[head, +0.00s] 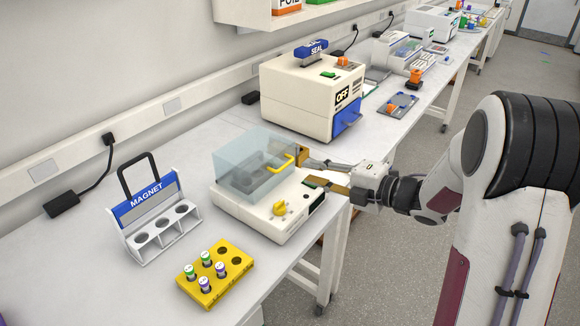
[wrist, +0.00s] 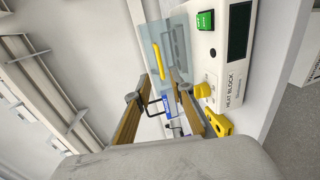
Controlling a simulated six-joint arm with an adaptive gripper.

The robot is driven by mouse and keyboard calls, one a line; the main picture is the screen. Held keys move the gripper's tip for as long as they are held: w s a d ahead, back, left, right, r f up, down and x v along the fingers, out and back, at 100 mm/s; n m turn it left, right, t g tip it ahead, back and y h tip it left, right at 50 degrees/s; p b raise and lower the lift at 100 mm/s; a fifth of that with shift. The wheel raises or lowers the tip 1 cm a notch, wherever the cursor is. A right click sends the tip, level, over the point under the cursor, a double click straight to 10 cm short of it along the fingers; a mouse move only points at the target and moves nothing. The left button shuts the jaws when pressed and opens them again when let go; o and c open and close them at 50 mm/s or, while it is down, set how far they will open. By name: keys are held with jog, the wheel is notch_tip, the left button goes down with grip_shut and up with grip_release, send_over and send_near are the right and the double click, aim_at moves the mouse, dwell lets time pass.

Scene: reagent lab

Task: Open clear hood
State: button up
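The clear hood (head: 250,150) is a transparent bluish box lying closed over the wells of the white heat block (head: 240,208). It also shows in the wrist view (wrist: 190,35). Its yellow handle (head: 283,161) is on the side toward my arm, and appears in the wrist view (wrist: 160,61) near the fingertips. My gripper (head: 305,165) is at the right of the hood, with its two tan fingers spread apart and nothing held. The fingertips are close to the handle; I cannot tell whether they touch it.
A yellow knob (head: 280,208) is on the heat block's front. A yellow rack (head: 216,272) with several capped tubes stands in front, and a magnet rack (head: 160,228) to the left. A sealer machine (head: 310,95) stands behind. Bare bench (head: 70,255) lies at left.

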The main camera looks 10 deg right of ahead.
aim_at(261, 165)
jog(key=shift+w+a+f, duration=0.1)
dwell(0.4)
jog(key=shift+x, duration=3.75)
grip_shut()
